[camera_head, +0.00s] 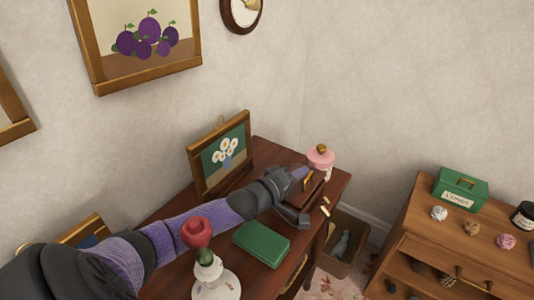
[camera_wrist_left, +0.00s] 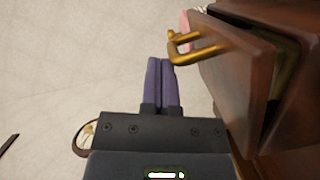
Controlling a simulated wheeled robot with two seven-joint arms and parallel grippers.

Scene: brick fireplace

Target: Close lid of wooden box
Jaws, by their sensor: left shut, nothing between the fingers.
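The wooden box (camera_wrist_left: 288,18) is dark brown and fills the right of the left wrist view. Its lid (camera_wrist_left: 245,75) stands tilted off the body, with a gap between them. A brass handle (camera_wrist_left: 198,48) sticks out of the lid toward my fingers. My left gripper (camera_wrist_left: 161,62) has its two purple fingers together, empty, left of the lid and near the handle; I cannot tell whether they touch. In the head view my left gripper (camera_head: 301,172) is over the table's far end and hides part of the box. My right gripper is in neither view.
On the dark table stand a framed flower picture (camera_head: 224,157), a pink-topped jar (camera_head: 320,158), a green case (camera_head: 262,243) and a white vase (camera_head: 216,283) with a red flower, close under my arm. A wooden shelf unit (camera_head: 425,222) stands at right. A bin (camera_head: 345,246) is on the floor between.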

